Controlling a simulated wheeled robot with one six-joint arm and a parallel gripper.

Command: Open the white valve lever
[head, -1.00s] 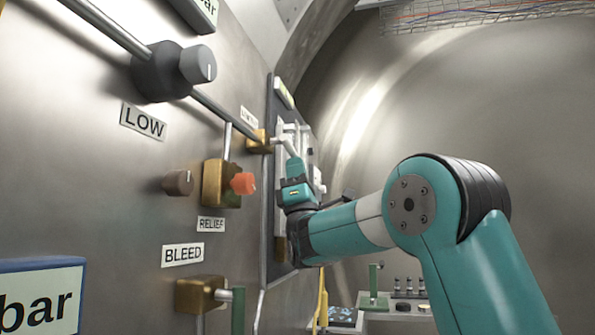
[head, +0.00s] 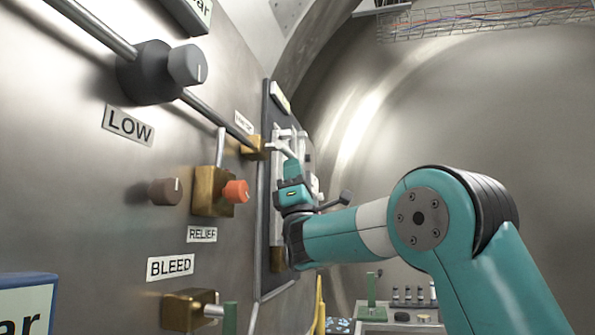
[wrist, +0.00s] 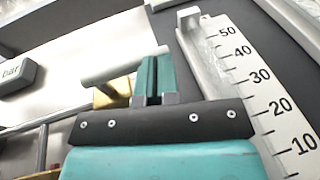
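The white valve lever (head: 278,147) sticks out from a small brass valve body (head: 252,147) on the steel wall panel. In the wrist view the lever (wrist: 112,70) is a pale rod running across just past my fingertips, with the brass body (wrist: 112,93) behind its left part. My gripper (head: 291,165) is right by the lever's free end. Its two teal fingers (wrist: 155,72) are close together with nothing visible between them. I cannot tell whether the fingertips touch the lever.
A flow tube with a number scale (wrist: 262,95) stands close right of my fingers. The panel carries the orange relief knob (head: 236,191), brown knob (head: 165,191), LOW knob (head: 187,65) and bleed valve (head: 189,310). A bench (head: 400,326) stands below right. Open room lies right of the panel.

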